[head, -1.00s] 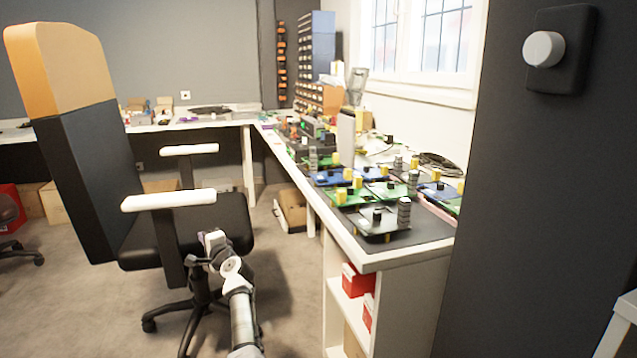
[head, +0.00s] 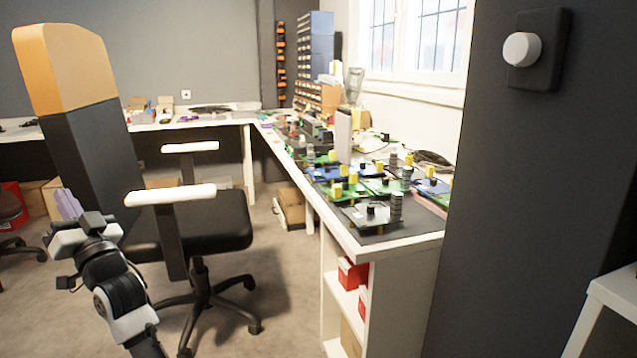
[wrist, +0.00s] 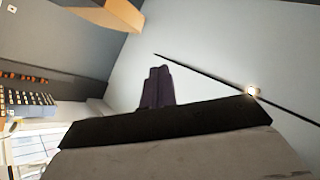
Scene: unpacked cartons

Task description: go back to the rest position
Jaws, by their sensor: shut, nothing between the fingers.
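My gripper (head: 68,204) is at the left of the head view, raised in front of the office chair's backrest. Its purple-grey fingers point up and lie together, with nothing between them. In the wrist view the fingers (wrist: 157,88) stand closed above the dark edge of the gripper body, against a plain grey wall and ceiling. My arm comes up from the bottom of the head view, bent, and overlaps the left part of the chair.
The office chair (head: 205,222) stands close beside my arm, its white armrest (head: 170,195) just right of the gripper. A long workbench (head: 375,246) with circuit boards runs along the right. A dark wall (head: 540,150) and a white table (head: 615,292) are at far right. Floor shows between chair and bench.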

